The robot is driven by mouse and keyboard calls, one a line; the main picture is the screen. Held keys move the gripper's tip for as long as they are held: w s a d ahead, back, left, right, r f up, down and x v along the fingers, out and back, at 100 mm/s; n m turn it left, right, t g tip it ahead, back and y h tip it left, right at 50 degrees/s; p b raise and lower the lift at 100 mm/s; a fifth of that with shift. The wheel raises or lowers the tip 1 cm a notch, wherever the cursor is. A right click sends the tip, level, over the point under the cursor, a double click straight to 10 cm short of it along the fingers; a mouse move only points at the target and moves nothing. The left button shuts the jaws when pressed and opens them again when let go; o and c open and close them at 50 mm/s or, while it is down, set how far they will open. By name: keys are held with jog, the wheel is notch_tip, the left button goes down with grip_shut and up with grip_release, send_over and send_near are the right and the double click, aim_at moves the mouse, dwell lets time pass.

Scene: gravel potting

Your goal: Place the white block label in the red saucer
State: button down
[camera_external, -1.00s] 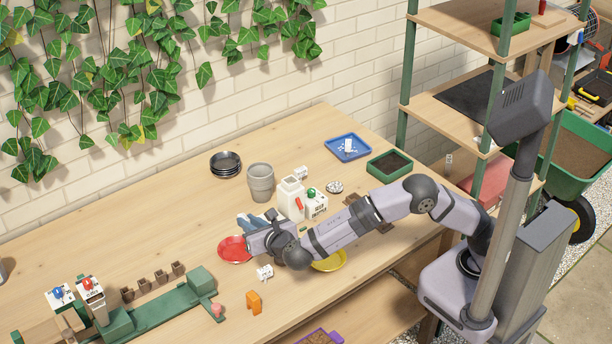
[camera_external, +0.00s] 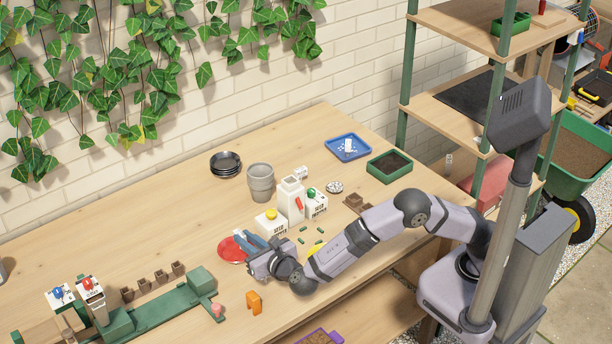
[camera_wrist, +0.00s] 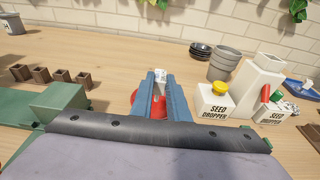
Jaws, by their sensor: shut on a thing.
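My gripper (camera_wrist: 161,77) is shut on the white block label (camera_wrist: 161,75), a small white piece with dark marks between the blue fingertips in the wrist view. The red saucer (camera_external: 229,250) lies on the bench under and just left of my gripper (camera_external: 250,239) in the external view. Red of the saucer (camera_wrist: 157,108) also shows between the fingers in the wrist view. The held label cannot be made out in the external view. Its height above the saucer is hard to tell.
A seed dropper with a yellow knob (camera_external: 271,223) and a white bottle (camera_external: 291,200) stand just behind my gripper. A green fixture (camera_external: 170,305) is at the front left, near an orange piece (camera_external: 254,302). A yellow saucer (camera_external: 312,250) is partly behind my arm.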

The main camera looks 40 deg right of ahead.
jog(key=shift+f, duration=1.9)
jog(key=shift+f, duration=0.2)
jog(key=c, duration=1.7)
grip_release()
jog(key=shift+r, duration=0.15)
jog(key=shift+s+r, duration=0.1)
jog(key=shift+s, duration=0.05)
jog(key=b+v, duration=0.1)
jog(key=v, duration=1)
jog(key=shift+s, duration=0.4)
jog(key=shift+w, duration=0.1)
